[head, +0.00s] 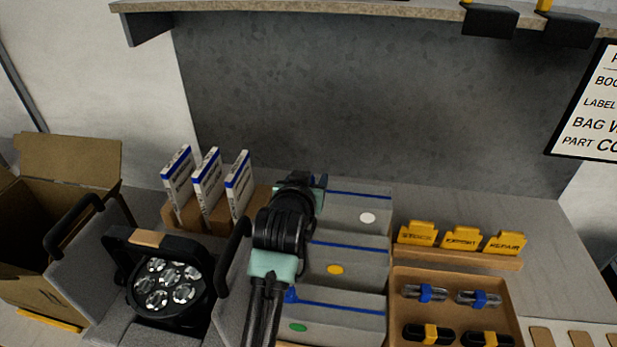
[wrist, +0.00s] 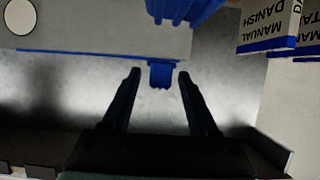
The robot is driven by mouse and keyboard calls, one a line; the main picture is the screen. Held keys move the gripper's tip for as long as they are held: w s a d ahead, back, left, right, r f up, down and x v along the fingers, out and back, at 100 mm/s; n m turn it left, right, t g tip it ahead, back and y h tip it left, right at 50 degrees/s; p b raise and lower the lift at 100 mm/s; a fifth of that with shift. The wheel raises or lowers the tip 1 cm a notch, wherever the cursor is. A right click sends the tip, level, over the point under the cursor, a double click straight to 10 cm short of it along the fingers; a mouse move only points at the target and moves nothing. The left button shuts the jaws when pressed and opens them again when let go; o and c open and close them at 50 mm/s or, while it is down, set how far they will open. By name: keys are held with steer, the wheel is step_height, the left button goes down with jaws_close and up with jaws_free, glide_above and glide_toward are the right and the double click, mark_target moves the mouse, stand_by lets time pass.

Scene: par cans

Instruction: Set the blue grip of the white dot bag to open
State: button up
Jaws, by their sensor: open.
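The white dot bag is a grey box-like bag (head: 345,207) at the back of a row of three, with a white dot (head: 367,218) and a blue line along its top. The dot also shows in the wrist view (wrist: 20,16). Its small blue grip (wrist: 161,74) sits at the right part of the blue line (wrist: 90,54) in the wrist view. My gripper (wrist: 158,78) is open, with one dark finger on each side of the blue grip. I cannot tell whether the fingers touch it. In the head view my arm hides the bag's left end.
Bags with a yellow dot (head: 335,269) and a green dot (head: 298,327) stand in front. Upright manuals (head: 207,178) stand left of my arm, and a black lamp (head: 165,283) is farther left. A tray (head: 400,280) with clips is at right. A shelf (head: 330,8) hangs above.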

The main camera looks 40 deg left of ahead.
steer(key=shift+w, duration=0.1)
jaws_close()
stand_by(0.3)
stand_by(1.2)
